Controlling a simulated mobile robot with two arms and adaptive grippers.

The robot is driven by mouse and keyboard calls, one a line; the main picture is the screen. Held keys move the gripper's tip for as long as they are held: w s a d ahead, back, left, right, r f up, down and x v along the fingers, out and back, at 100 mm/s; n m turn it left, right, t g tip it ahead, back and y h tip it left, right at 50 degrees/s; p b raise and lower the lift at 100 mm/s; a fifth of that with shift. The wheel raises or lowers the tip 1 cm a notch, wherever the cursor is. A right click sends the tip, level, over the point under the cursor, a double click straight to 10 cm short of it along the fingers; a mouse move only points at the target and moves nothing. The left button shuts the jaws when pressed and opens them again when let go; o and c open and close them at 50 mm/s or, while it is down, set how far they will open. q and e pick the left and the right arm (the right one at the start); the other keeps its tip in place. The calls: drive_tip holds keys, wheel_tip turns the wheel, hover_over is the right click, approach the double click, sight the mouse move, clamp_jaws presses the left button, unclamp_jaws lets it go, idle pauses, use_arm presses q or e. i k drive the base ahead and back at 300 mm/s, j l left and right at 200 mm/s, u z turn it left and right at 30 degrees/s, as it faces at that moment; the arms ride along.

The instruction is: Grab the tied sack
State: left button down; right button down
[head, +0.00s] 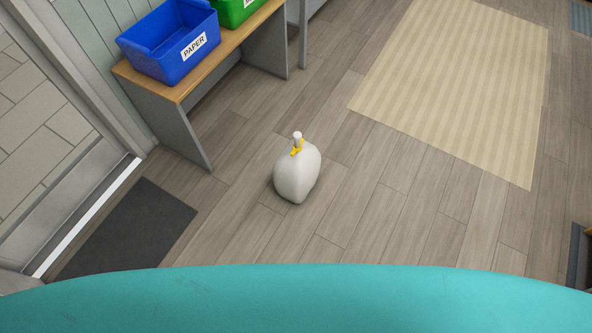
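The tied sack (297,177) is white and rounded, with a yellow tie (297,148) around its neck and a short white tuft above. It stands alone on the wooden floor near the middle of the head view. Neither of my grippers shows in the head view, so their state is hidden. Nothing is touching the sack.
A bench (256,32) at the upper left holds a blue PAPER bin (160,52) and a green bin (236,8). A dark mat (128,228) lies by the doorway at left. A beige striped rug (460,85) lies upper right. The floor around the sack is clear.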

sight(294, 178)
drive_tip(key=z, duration=0.4)
drive_tip(key=i+j+z, duration=0.1)
drive_tip(key=j+z, duration=0.2)
drive_tip(key=z, duration=0.15)
drive_tip(key=j+z, duration=0.45)
drive_tip(key=i+j+z, duration=0.1)
drive_tip(key=j+z, duration=0.2)
drive_tip(key=z, duration=0.15)
